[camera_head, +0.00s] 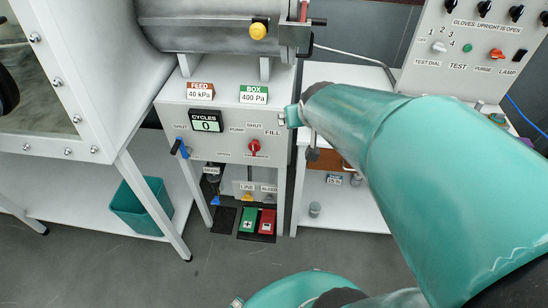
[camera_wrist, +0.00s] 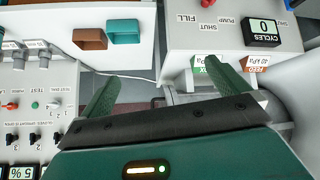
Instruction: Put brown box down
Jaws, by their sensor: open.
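The brown box (camera_wrist: 90,45) stands on a white surface in the wrist view, beside a teal box (camera_wrist: 124,38). It is clear of my fingers. In the head view a brown piece (camera_head: 325,160), likely the same box, shows on the white table behind my arm, which hides much of it. My gripper (camera_wrist: 162,72) is open, with its two green fingers wide apart and nothing between them. In the head view my arm hides most of the gripper.
A white cabinet (camera_head: 225,120) with a CYCLES display, switches and labels stands in the middle. A switch panel (camera_head: 470,50) is at the right. A teal bin (camera_head: 140,205) sits on the lower left shelf. Green and red pedals (camera_head: 249,219) are on the floor.

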